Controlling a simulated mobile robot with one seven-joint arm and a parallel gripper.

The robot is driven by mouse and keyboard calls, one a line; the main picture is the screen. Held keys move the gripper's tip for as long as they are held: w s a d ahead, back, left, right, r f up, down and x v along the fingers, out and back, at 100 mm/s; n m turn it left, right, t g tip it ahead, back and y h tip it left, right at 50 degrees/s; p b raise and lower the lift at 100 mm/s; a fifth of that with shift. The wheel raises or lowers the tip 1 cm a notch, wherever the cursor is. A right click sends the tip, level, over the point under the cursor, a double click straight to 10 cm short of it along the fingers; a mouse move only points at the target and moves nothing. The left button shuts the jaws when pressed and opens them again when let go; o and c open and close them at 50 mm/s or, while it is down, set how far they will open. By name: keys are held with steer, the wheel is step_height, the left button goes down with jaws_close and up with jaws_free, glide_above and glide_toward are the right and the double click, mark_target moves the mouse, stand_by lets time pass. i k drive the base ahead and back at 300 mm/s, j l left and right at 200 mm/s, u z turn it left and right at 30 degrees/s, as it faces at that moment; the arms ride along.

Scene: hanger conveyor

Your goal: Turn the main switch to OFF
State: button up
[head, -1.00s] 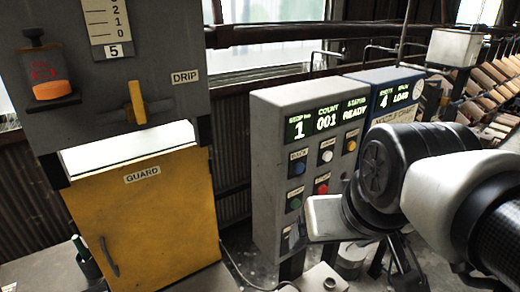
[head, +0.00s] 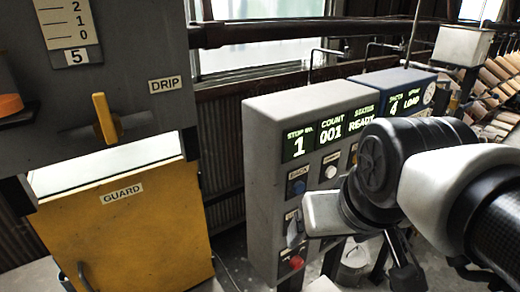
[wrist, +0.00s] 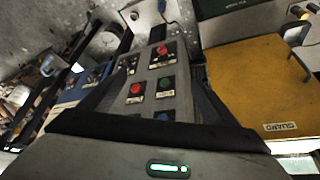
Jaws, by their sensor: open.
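The grey control panel (head: 262,150) stands upright left of my arm in the head view. A red knob (head: 296,262) sits low on its front; I take it for the main switch, but its label is too small to read. In the wrist view the panel appears upside down, with the red knob (wrist: 162,50) on a plate at its far end. My gripper (wrist: 161,38) is open, its dark fingers either side of the panel in that picture. The knob shows between them, with no visible contact. My arm hides part of the panel's right side in the head view.
Several buttons, including green (wrist: 165,83) and blue (head: 297,187), are close to the knob. A blue cabinet (head: 395,78) stands right of the panel. A yellow guard door (head: 125,230) and a drip lever (head: 106,118) are at left. Floor shows between door and panel.

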mark_target(297, 262)
steer(key=k+l+z, duration=0.15)
steer(key=k+l, duration=0.55)
